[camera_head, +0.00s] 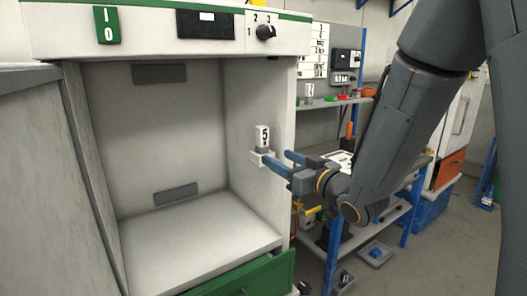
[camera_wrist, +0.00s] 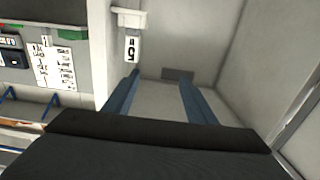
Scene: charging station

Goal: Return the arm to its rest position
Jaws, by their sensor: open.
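My arm reaches in from the right in the head view. My gripper (camera_head: 277,157) is at the right front edge of the open charging cabinet (camera_head: 160,110), its two blue fingers apart with nothing between them. A white and grey block marked 5 (camera_head: 262,137) stands upright in a small white holder (camera_head: 259,157) on the cabinet's inner right wall, just beyond the fingertips. In the wrist view the gripper (camera_wrist: 159,78) is open and empty; the block (camera_wrist: 132,48) shows upside down beside the left fingertip, near the holder (camera_wrist: 129,20). Whether a finger touches the holder is unclear.
The cabinet has a top panel with a dial (camera_head: 265,32) and a green drawer (camera_head: 255,277) below. A workbench with blue legs (camera_head: 333,255) stands behind my arm. The cabinet's interior floor is bare.

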